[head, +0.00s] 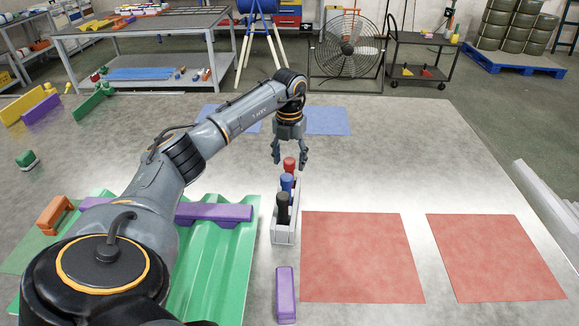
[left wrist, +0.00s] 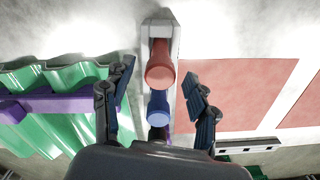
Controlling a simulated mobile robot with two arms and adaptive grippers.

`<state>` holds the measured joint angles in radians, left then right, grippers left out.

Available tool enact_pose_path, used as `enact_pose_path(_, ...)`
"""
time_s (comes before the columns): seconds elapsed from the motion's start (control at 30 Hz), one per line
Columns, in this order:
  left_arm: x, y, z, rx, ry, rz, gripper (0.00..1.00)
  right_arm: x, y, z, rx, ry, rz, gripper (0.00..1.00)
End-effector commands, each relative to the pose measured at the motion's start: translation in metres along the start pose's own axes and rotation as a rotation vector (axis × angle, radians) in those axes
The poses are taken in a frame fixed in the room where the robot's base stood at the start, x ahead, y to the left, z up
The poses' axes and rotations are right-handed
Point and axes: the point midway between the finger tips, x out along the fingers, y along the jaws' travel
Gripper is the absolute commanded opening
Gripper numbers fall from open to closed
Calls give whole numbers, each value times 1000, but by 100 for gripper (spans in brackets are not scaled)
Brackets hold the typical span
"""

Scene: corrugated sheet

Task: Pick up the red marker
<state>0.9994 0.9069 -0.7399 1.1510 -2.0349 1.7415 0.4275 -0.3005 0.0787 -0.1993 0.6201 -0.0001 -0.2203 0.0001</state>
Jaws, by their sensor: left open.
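The red marker (head: 289,163) stands upright at the far end of a grey holder (head: 284,236), with a blue marker (head: 286,182) and a black marker (head: 283,204) in a row in front of it. My left gripper (head: 290,160) is open above the far end of the holder. In the left wrist view the red marker (left wrist: 160,66) lies between the open fingers (left wrist: 157,95), apart from both. The blue marker (left wrist: 158,106) shows just below it, and the black one is mostly hidden by the gripper body. My right gripper is not in view.
A green corrugated sheet (head: 215,262) with a purple block (head: 222,212) across it lies left of the holder. Another purple block (head: 286,295) lies in front of the holder. Flat red squares (head: 358,258) lie to the right. Blue squares (head: 328,121) lie beyond.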

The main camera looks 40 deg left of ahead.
Motion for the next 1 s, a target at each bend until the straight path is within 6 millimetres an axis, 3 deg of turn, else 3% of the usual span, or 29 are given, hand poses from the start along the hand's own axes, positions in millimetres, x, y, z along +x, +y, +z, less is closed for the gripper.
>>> enact_pose_path(0.2,24,0,0,-1,1,-1,58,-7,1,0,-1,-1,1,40)
enact_pose_path(0.43,26,0,0,0,-1,-1,58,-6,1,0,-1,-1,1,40)
enact_pose_path(0.73,26,0,0,0,0,-1,0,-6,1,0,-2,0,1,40)
enact_pose_path(1.0,24,0,0,0,-1,-1,0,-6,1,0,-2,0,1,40)
